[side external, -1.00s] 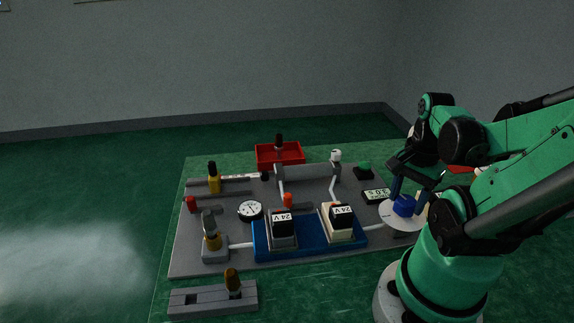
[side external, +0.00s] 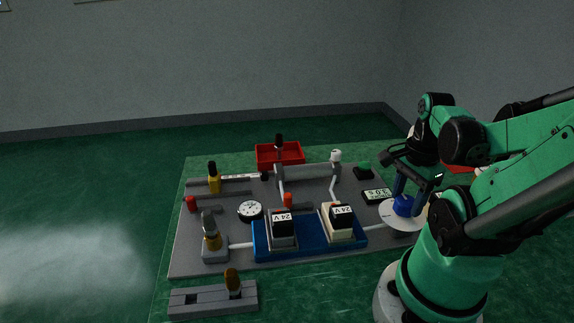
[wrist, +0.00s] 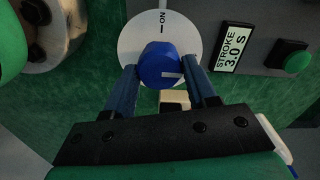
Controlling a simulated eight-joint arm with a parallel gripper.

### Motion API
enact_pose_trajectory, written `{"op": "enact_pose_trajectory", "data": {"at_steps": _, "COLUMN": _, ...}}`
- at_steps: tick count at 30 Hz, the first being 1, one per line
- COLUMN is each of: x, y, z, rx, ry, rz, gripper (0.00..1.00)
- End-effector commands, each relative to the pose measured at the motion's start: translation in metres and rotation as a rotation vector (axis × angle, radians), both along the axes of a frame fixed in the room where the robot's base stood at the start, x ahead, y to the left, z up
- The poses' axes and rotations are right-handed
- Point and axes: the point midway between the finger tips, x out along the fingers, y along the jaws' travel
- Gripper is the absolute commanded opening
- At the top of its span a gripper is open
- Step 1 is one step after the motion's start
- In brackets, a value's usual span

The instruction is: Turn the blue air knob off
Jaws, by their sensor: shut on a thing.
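The blue air knob (side external: 403,205) stands on a white round dial plate (side external: 392,223) at the right end of the bench panel. Any OFF mark is hidden.
A STROKE 3.0 s display (wrist: 231,48) and a green button (wrist: 292,58) lie right of the dial in the wrist view. In the side view, a blue tray (side external: 262,250) holds two 24 V blocks. A gauge (side external: 250,211), levers and a red bin (side external: 265,156) stand further left.

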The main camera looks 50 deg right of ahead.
Motion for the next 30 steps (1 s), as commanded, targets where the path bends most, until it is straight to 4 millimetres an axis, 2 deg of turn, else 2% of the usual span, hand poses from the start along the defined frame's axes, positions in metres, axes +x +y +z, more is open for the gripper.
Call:
{"op": "enact_pose_trajectory", "data": {"at_steps": 2, "x": 0.0, "y": 0.0, "z": 0.0, "rx": 0.001, "ry": 0.0, "rz": -0.002, "gripper": 0.0}}
{"op": "enact_pose_trajectory", "data": {"at_steps": 3, "x": 0.0, "y": 0.0, "z": 0.0, "rx": 0.001, "ry": 0.0, "rz": -0.002, "gripper": 0.54}}
{"op": "enact_pose_trajectory", "data": {"at_steps": 6, "x": 0.0, "y": 0.0, "z": 0.0, "rx": 0.001, "ry": 0.001, "rz": -0.001, "gripper": 0.82}}
{"op": "enact_pose_trajectory", "data": {"at_steps": 19, "x": 0.0, "y": 0.0, "z": 0.004, "rx": 0.0, "ry": 0.0, "rz": 0.0, "gripper": 0.82}}
{"op": "enact_pose_trajectory", "data": {"at_steps": 30, "x": 0.0, "y": -0.001, "z": 0.038, "rx": 0.0, "ry": 0.0, "rz": 0.0, "gripper": 0.82}}
